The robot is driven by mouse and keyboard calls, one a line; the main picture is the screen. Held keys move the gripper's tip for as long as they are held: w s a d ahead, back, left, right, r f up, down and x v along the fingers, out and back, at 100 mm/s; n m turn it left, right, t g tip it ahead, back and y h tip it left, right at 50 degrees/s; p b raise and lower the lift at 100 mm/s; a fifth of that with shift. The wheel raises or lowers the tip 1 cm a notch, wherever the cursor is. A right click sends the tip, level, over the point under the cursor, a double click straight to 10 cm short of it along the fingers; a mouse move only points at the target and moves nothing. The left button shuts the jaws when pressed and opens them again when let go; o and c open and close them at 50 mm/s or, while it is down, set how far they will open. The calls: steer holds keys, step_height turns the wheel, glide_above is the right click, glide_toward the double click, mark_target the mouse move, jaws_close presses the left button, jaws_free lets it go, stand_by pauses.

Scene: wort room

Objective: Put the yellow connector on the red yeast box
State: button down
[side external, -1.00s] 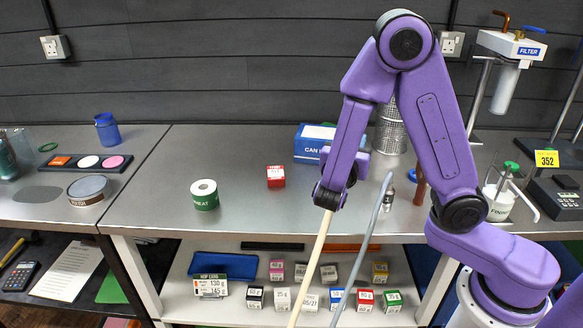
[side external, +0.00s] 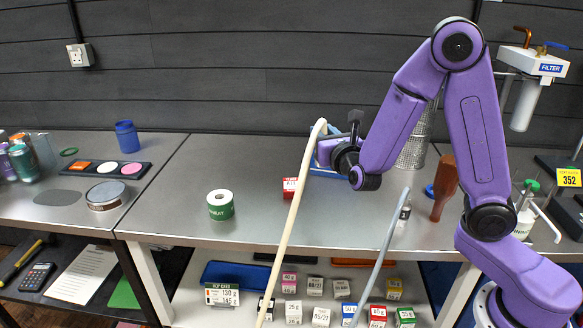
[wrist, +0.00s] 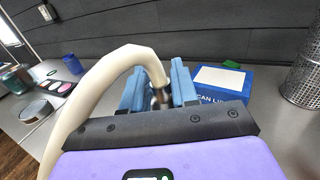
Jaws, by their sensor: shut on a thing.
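A cream hose (side external: 292,215) rises from below the front edge of the bench and arcs over at the top. In the wrist view, the hose (wrist: 92,85) bends down to a metallic end fitting (wrist: 161,97) between my gripper's blue fingers (wrist: 158,92). My gripper (side external: 327,147) is shut on that end, above the bench and behind the red box. I cannot make out a yellow colour on the fitting. The small red and white box (side external: 288,187) sits on the bench, partly covered by the hose in the side view. It is not visible in the wrist view.
A green-labelled roll (side external: 220,206) is left of the red box. Bench between roll and red box is clear.

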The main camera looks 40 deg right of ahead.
steer(key=shift+w+f, duration=6.05)
steer(key=shift+f, duration=0.05)
steer(key=shift+f, duration=0.1)
steer(key=c, duration=0.9)
jaws_free()
steer(key=shift+o, duration=0.2)
